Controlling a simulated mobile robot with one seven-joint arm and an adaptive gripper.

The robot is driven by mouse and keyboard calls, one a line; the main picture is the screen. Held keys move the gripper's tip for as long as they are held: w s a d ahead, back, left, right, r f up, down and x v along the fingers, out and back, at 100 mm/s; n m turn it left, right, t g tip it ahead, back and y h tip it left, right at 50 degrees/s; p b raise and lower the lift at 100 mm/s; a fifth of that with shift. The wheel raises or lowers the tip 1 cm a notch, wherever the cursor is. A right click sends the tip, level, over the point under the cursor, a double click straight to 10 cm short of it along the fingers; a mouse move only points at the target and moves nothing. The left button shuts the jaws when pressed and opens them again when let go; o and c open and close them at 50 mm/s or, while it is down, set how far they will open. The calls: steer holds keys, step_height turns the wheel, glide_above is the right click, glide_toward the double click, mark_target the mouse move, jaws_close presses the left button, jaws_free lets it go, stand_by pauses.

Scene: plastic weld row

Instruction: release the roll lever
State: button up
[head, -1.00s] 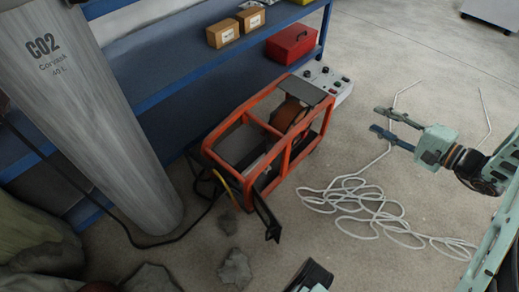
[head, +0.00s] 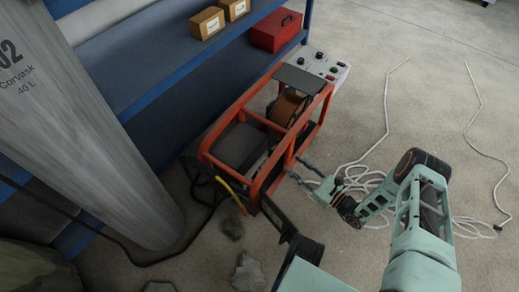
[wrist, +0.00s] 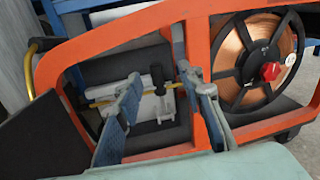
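The wire feeder (head: 262,178) is an orange open frame on the floor, with a copper wire spool (wrist: 250,62) on its right in the wrist view. The roll lever (wrist: 158,78) looks like a short black upright handle above a pale plate inside the frame, with a yellow wire at its left. My gripper (wrist: 160,76) is open, its two blue-grey fingers on either side of the lever in the wrist view. The lever appears deeper in than the fingertips, apart from them. In the head view my gripper (head: 297,168) is at the frame's right side; the lever is hidden there.
The orange frame bars surround the opening near my fingers. A grey control box (head: 318,68) stands behind the feeder. White cable (head: 365,172) lies on the floor near my arm. A CO2 cylinder (head: 85,130) and blue shelf (head: 165,75) are at left. Floor at upper right is mostly clear.

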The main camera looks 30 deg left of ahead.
mark_target(271, 152)
steer(key=shift+m+t, duration=0.3)
steer(key=shift+m, duration=0.5)
steer(key=b+x, duration=0.1)
steer(key=x, duration=0.3)
steer(key=s+f+b+x, duration=0.1)
steer(key=x, duration=0.3)
steer(key=f+x, duration=0.1)
steer(key=x, duration=0.2)
steer(key=shift+s+a+b, duration=0.15)
steer(key=shift+a+b, duration=0.25)
steer(key=shift+a, duration=0.2)
jaws_close()
